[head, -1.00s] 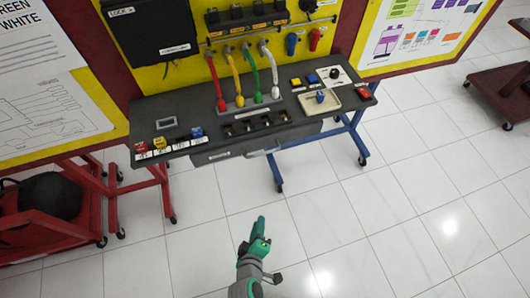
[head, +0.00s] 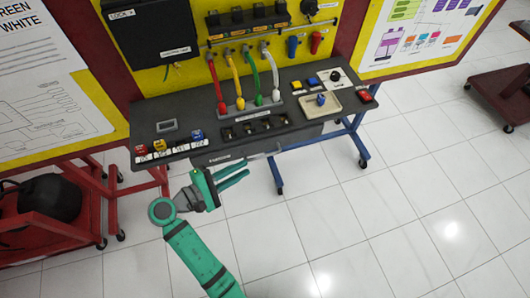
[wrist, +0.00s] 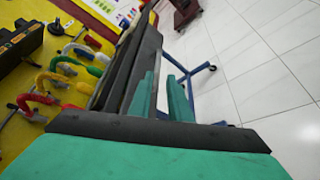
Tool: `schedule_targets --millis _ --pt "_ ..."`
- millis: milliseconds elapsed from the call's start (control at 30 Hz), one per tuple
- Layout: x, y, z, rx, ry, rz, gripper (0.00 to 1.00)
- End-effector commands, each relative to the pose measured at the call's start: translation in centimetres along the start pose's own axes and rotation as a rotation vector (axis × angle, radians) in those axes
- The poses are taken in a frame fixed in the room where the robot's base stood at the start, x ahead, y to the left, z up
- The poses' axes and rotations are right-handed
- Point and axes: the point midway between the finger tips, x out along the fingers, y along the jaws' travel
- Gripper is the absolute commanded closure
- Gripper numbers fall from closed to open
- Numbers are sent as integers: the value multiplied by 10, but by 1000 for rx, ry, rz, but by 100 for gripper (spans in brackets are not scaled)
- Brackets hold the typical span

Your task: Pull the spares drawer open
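The spares drawer (head: 222,155) is a dark grey front with a pale label, under the front edge of the bench. It looks shut. Its pale bar handle (head: 268,154) shows at its right, just past my fingertips. My gripper (head: 247,166) is in front of the drawer, with its two green fingers apart and pointing right toward the handle. Nothing shows between them. In the wrist view the fingers (wrist: 178,92) lie beside the dark bench front. I cannot tell whether they touch the handle.
The dark bench top (head: 185,112) carries coloured hoses, labelled blocks (head: 168,144) and a beige tray (head: 320,103). Blue bench legs (head: 355,140) stand to the right. A red trolley (head: 70,235) stands at the left.

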Motion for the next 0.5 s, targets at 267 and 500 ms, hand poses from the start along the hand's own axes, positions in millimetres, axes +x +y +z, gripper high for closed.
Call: schedule_targets --millis 267,500 --pt "10 5 2 -3 -21 -3 83" --pt "51 4 3 -2 -22 -4 83"
